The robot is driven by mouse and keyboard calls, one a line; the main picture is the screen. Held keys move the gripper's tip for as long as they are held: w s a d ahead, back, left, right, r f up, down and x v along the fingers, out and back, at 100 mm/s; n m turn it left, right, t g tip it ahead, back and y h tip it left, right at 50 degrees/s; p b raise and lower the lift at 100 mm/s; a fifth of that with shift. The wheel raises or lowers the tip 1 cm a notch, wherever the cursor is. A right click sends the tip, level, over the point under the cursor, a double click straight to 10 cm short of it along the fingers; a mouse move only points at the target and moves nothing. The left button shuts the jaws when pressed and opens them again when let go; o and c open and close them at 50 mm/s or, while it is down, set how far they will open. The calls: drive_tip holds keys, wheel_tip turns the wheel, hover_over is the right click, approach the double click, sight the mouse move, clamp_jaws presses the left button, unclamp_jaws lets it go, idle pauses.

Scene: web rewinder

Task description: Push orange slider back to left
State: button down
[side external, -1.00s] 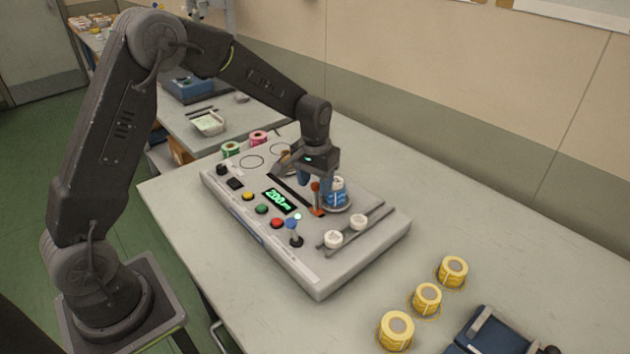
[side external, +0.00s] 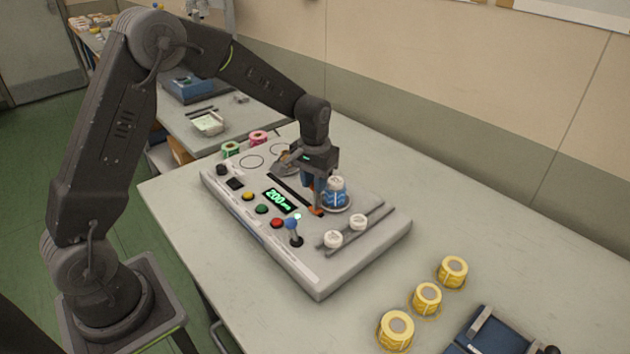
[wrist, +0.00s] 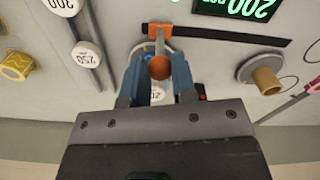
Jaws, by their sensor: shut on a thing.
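The orange slider (side external: 316,211) is at the right end of its dark slot (side external: 290,189) on the rewinder panel. In the wrist view the slider's round orange knob (wrist: 160,67) sits between the two blue fingertips of my gripper (wrist: 159,78). My gripper (side external: 313,188) is down at the slider in the side view, with the fingers closed around the knob. The slot runs to the right of the slider in the wrist view (wrist: 230,34).
A blue-wound roll (side external: 335,191) stands close beside my gripper. A lit display (side external: 281,201) reads 200. Yellow rolls (side external: 427,298) lie on the table.

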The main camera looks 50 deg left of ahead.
drive_tip(key=a, duration=1.9)
drive_tip(key=shift+a, duration=0.15)
drive_tip(key=c, duration=1.2)
unclamp_jaws()
drive_tip(key=shift+a, duration=0.1)
drive_tip(key=shift+o, duration=1.4)
drive_tip(key=shift+r, duration=0.1)
wheel_tip(320, 180, up, 14)
